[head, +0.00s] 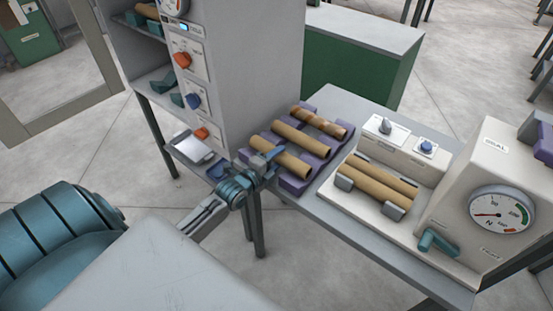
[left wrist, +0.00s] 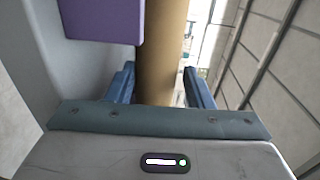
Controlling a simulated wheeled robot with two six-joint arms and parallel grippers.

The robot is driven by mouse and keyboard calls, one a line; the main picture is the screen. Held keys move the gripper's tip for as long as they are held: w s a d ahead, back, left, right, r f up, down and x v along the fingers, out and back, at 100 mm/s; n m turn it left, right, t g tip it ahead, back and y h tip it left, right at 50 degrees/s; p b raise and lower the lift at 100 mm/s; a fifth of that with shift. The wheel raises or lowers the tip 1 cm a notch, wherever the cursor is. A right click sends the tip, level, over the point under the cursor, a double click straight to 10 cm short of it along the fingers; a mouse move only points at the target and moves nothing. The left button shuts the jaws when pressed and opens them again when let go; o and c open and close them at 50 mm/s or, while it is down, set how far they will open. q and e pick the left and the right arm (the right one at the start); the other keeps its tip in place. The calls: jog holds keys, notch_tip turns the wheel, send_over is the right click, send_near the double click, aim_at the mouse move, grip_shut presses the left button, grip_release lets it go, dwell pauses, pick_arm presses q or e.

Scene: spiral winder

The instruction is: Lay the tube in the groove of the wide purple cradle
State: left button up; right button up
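A plain brown tube (head: 280,160) lies along the near side of the wide purple cradle (head: 293,185). A purple block of the cradle (left wrist: 100,20) overlaps the tube's left edge in that view. I cannot tell whether the tube touches the groove floor. My right gripper is not in view.
A second plain tube (head: 301,138) and a dark-banded tube (head: 325,122) lie farther back on the cradle. The white winder with a dial (head: 500,211) and brown rollers (head: 372,186) stands to the right. A tall grey cabinet (head: 245,60) with knobs rises behind my left gripper.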

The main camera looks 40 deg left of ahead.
pick_arm(q)
jog(key=o, duration=0.3)
jog(key=shift+s, duration=0.1)
jog(key=shift+s+r+p, duration=0.1)
jog(key=shift+s+p, duration=0.2)
jog(key=shift+s, duration=0.05)
jog(key=s+p, duration=0.3)
jog(key=s+r+p, duration=0.1)
jog(key=s, duration=0.1)
jog(key=shift+a+r, duration=0.1)
jog(key=shift+a, duration=0.15)
jog(key=shift+s+a+p, duration=0.2)
jog(key=shift+s+p, duration=2.2)
jog(key=shift+p, duration=0.45)
